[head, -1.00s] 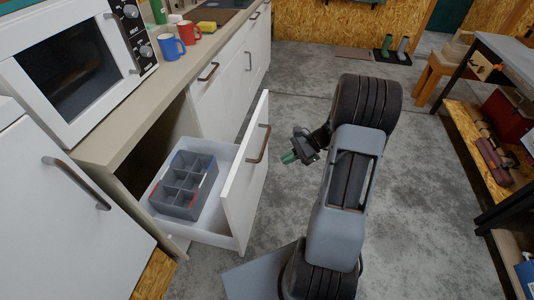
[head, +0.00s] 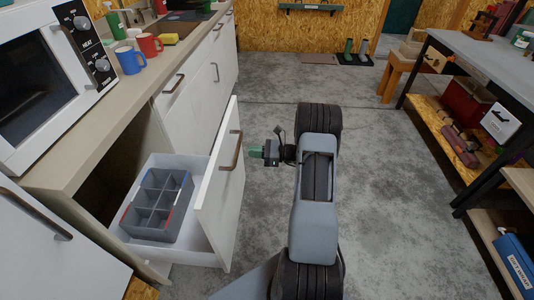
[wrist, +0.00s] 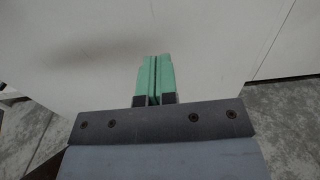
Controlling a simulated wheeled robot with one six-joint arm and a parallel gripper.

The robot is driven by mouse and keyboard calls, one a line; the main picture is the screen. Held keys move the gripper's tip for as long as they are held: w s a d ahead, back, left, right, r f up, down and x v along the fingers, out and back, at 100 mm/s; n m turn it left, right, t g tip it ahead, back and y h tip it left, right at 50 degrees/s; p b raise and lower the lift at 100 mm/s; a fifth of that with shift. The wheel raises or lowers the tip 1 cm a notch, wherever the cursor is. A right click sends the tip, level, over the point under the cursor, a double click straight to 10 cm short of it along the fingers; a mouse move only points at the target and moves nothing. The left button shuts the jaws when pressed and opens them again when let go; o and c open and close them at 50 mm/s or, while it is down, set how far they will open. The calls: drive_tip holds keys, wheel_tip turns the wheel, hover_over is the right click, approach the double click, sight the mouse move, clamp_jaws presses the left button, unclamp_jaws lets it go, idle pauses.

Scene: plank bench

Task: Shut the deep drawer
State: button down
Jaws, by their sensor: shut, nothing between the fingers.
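The deep drawer (head: 219,195) stands pulled out of the counter on the left, with a white front and a dark bar handle (head: 231,150). A grey divided box (head: 157,205) sits inside it. My gripper (head: 254,151) is just right of the drawer front, at about handle height, its green fingers pointing at the panel. In the wrist view the green fingers (wrist: 154,78) are together with nothing between them, and a pale flat surface, the drawer front (wrist: 90,60), fills the view ahead. I cannot tell whether the fingertips touch it.
A microwave (head: 60,70), a blue mug (head: 130,60) and a red mug (head: 149,45) stand on the counter. A workbench (head: 480,70) with a lower shelf is at the right. The grey floor (head: 390,170) between is clear.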

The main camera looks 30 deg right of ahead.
drive_tip(key=shift+x, duration=2.6)
drive_tip(key=shift+a, duration=0.1)
